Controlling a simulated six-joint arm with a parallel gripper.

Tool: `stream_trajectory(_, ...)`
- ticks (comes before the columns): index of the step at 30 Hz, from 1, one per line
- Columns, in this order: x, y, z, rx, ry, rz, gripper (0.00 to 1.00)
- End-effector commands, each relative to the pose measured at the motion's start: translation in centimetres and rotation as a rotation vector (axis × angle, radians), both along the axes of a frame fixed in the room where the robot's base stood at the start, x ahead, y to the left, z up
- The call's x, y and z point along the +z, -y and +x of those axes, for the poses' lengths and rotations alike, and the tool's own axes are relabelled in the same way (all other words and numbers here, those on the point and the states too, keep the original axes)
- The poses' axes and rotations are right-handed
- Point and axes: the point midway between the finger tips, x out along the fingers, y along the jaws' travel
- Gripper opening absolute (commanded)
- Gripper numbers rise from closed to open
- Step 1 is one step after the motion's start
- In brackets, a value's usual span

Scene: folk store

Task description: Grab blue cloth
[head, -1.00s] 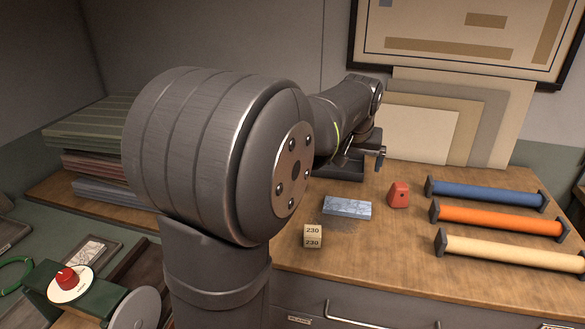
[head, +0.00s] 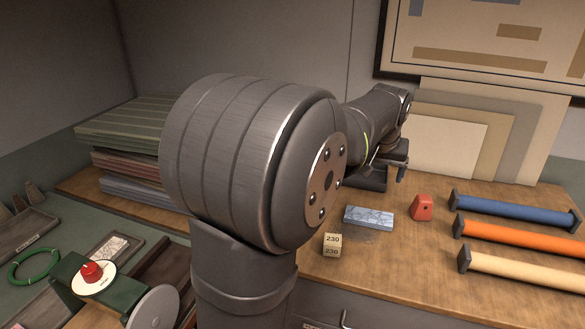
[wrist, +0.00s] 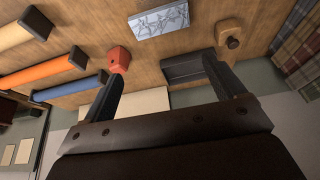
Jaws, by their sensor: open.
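A blue roll (head: 515,210) with dark end caps, which looks like rolled cloth, lies at the right of the wooden bench top, behind an orange roll (head: 515,238) and a cream roll (head: 520,270). In the wrist view the blue roll (wrist: 68,89) is at the left, outside my left finger. My gripper (wrist: 164,66) is open with nothing between its fingers. In the head view my gripper (head: 399,164) is over the back of the bench, left of the blue roll and partly hidden. The folded stack at left also has a bluish bottom layer (head: 140,192).
A red block (head: 422,208), a pale blue patterned block (head: 369,217) and a cube marked 230 (head: 332,244) stand on the bench. A dark tray (wrist: 190,70) lies near my gripper. Boards (head: 450,140) lean on the wall behind. Bare wood lies before the red block.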

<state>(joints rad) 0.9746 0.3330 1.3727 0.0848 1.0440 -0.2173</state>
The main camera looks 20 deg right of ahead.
Motion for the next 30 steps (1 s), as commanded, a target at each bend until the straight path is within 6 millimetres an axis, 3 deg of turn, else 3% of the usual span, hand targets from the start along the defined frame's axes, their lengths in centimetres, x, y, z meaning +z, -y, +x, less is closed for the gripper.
stream_trajectory(4, -0.3, 0.1, 0.6, 0.057, -0.034, -0.009, 0.87)
stream_trajectory(7, -0.9, 0.4, 1.9, 0.202, -0.124, -0.029, 0.87)
stream_trajectory(21, -5.1, 1.2, 10.7, 1.288, -0.763, -0.047, 0.87)
stream_trajectory(25, -5.5, 1.0, 11.9, 1.441, -0.845, -0.023, 0.87)
stream_trajectory(30, -6.3, 1.2, 12.1, 1.508, -0.882, -0.009, 0.87)
